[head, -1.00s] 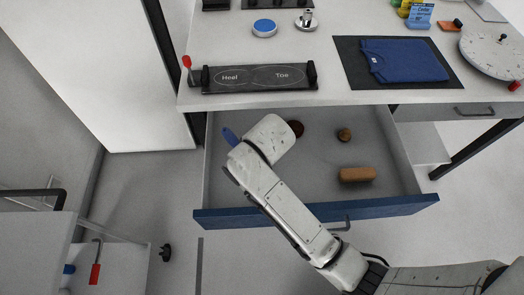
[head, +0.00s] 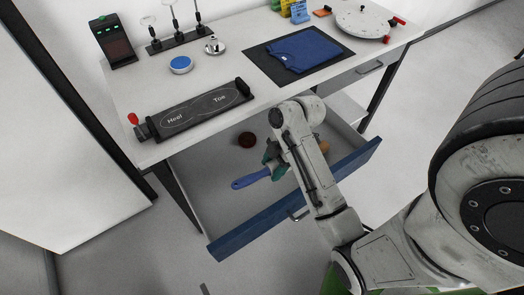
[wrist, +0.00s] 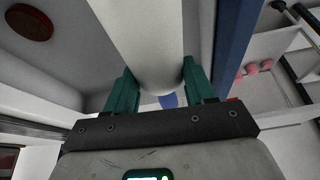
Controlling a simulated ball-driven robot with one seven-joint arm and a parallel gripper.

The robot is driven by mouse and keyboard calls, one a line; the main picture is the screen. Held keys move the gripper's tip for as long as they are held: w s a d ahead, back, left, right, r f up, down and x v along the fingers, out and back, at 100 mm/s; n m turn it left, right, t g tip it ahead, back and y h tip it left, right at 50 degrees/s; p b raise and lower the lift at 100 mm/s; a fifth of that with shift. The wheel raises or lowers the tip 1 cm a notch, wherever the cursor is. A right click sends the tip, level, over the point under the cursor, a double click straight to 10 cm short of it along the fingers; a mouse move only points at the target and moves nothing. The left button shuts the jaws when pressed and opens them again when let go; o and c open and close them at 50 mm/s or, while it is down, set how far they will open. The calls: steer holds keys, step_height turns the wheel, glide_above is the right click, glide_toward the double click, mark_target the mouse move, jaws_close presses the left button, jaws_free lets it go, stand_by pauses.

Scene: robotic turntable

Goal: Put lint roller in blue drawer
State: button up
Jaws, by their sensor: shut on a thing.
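The lint roller has a blue handle (head: 249,180) and a white roll (wrist: 145,40). My gripper (head: 274,163) is shut on the white roll, with a green finger on each side of it in the wrist view (wrist: 160,82). In the head view the handle points left, over the inside of the open blue drawer. I cannot tell whether the roller touches the drawer floor. The blue drawer's front (head: 240,232) is pulled out under the desk. My arm hides part of the drawer's right side.
A dark round object (head: 246,139) lies in the drawer, and a brown object (head: 323,146) shows partly behind my arm. The white desk (head: 215,88) above holds a foot plate (head: 195,110), a folded blue shirt (head: 303,50) and a round dial (head: 362,20).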

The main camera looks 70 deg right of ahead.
steer(key=shift+s+d+r+n, duration=0.15)
steer(key=shift+s+d+n, duration=0.2)
steer(key=shift+s, duration=0.3)
steer(key=shift+s+d+r+n, duration=0.15)
steer(key=shift+s+d+n, duration=0.15)
steer(key=shift+s, duration=0.3)
steer(key=shift+f, duration=0.2)
steer(key=w+a+f+b, duration=0.1)
steer(key=w+a+f, duration=0.1)
steer(key=w, duration=0.1)
steer(key=w+a+f+b, duration=0.2)
steer(key=w+f, duration=0.1)
steer(key=w, duration=0.1)
steer(key=w+a+f+b, duration=0.1)
steer(key=w+a+f, duration=0.1)
steer(key=w+f, duration=0.1)
steer(key=shift+w+f, duration=0.2)
steer(key=shift+w, duration=0.3)
steer(key=shift+w+a+f, duration=0.15)
steer(key=shift+w+f, duration=0.15)
steer(key=shift+f, duration=0.15)
steer(key=shift+w+f, duration=0.1)
steer(key=shift+f, duration=1.55)
steer(key=shift+f, duration=0.2)
steer(key=o, duration=1)
steer(key=shift+r, duration=0.1)
